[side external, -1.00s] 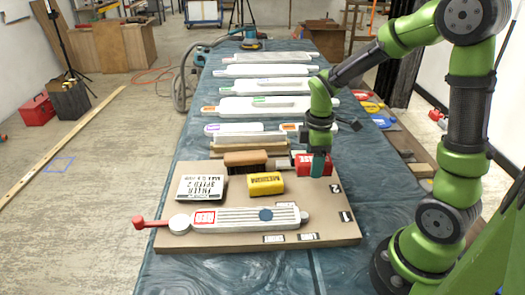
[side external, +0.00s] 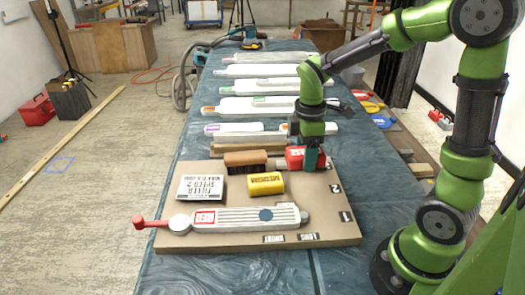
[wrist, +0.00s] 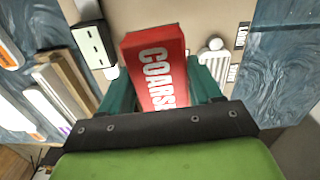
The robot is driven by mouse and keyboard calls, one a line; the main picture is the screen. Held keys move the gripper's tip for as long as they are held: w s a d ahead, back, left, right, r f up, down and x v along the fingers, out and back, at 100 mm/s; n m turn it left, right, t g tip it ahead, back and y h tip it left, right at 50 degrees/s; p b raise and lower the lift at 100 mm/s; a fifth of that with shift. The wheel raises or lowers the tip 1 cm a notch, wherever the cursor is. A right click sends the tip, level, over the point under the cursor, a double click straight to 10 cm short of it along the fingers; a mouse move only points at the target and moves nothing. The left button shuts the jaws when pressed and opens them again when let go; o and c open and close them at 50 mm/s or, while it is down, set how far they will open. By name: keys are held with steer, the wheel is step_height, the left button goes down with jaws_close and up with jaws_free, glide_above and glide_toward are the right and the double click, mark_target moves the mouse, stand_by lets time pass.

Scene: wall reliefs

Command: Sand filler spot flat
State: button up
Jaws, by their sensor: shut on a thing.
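My gripper (side external: 313,161) is shut on a red sanding block (side external: 298,158) at the back right of the tan board. The wrist view shows the block (wrist: 158,70), lettered "COARSE", between my teal fingers (wrist: 165,92). I cannot tell whether the block still touches the board. A white fluted relief (side external: 235,216) with a red label and a red end lies along the board's front. A dark blue round spot (side external: 265,214) is on its right half; I cannot tell whether this is the filler. A yellow block (side external: 266,183) lies on the board, left of my gripper and nearer the camera.
Several white reliefs (side external: 262,86) lie farther back on the blue-covered table. Number tags mark the board's right edge.

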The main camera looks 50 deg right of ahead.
glide_above(251, 216)
steer(key=shift+m, duration=0.6)
steer(key=shift+f, duration=3.75)
steer(key=shift+s+d+r, duration=0.15)
steer(key=shift+s+d, duration=0.1)
steer(key=shift+c, duration=0.4)
steer(key=shift+s+d+f, duration=0.3)
steer(key=shift+s+d+r, duration=0.1)
steer(key=shift+s+d, duration=1.75)
steer(key=shift+d, duration=0.05)
steer(key=shift+w+a, duration=2.45)
steer(key=shift+a, duration=0.1)
steer(key=shift+s+d, duration=2.65)
steer(key=w+a, duration=0.5)
step_height(251, 216, up, 8)
